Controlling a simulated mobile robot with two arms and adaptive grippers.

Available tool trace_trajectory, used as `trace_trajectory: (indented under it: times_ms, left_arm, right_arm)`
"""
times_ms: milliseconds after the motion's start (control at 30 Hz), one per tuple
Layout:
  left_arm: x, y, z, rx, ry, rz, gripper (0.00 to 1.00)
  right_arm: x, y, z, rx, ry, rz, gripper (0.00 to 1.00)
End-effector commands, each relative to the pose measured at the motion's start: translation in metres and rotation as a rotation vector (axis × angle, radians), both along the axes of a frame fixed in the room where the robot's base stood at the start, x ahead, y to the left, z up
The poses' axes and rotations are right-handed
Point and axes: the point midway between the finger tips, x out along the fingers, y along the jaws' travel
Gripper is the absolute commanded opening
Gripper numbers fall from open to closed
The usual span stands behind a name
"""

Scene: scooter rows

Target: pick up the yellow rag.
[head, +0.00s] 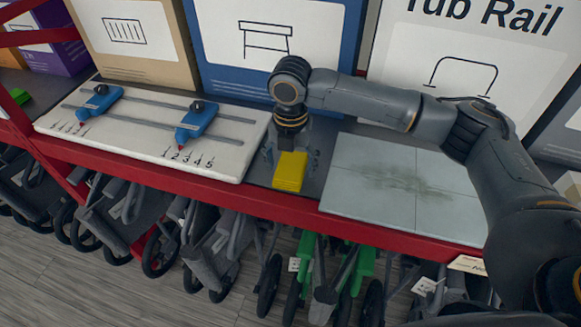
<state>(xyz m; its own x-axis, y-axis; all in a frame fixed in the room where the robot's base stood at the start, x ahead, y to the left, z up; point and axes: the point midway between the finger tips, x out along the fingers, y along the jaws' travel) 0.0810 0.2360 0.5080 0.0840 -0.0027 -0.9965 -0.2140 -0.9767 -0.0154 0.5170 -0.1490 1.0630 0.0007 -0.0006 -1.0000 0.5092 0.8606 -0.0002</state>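The yellow rag (289,173) is a small block-like folded piece on the dark strip of the red-edged shelf, between the white slider board and the grey tiled panel. My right gripper (291,153) points down just behind and above the rag. Its fingers look spread to the left and right of the rag's far end, and they seem open. The gripper's body hides the rag's far edge, and I cannot tell whether the fingers touch it. My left gripper is not in view.
The white board (140,140) with two blue sliders lies left. The tiled panel (385,217) with a greenish smear lies right, below my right arm. Large boxes (275,45) stand behind. The red shelf edge (270,204) runs along the front, with wheeled frames (215,262) below.

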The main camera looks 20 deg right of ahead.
Motion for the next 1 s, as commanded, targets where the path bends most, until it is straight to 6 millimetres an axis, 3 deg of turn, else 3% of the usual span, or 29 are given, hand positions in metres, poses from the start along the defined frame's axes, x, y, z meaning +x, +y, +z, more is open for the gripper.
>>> trace_trajectory:
  times_ms: [33, 167, 667, 800, 1000]
  left_arm:
    - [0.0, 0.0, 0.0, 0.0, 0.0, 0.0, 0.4]
    - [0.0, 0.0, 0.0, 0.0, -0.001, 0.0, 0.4]
    - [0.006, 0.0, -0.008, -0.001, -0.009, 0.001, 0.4]
    - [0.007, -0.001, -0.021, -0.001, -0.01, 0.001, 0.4]
    - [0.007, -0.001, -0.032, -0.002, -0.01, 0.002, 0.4]
  right_arm:
    - [0.0, 0.0, 0.0, 0.0, 0.0, 0.0, 0.61]
    - [0.0, 0.0, 0.0, 0.0, 0.0, 0.0, 0.35]
    - [0.001, 0.0, 0.01, 0.002, -0.002, 0.0, 0.34]
    - [0.001, 0.001, 0.029, 0.002, -0.005, 0.0, 0.34]
    - [-0.013, 0.036, 0.072, 0.004, -0.006, 0.007, 0.34]
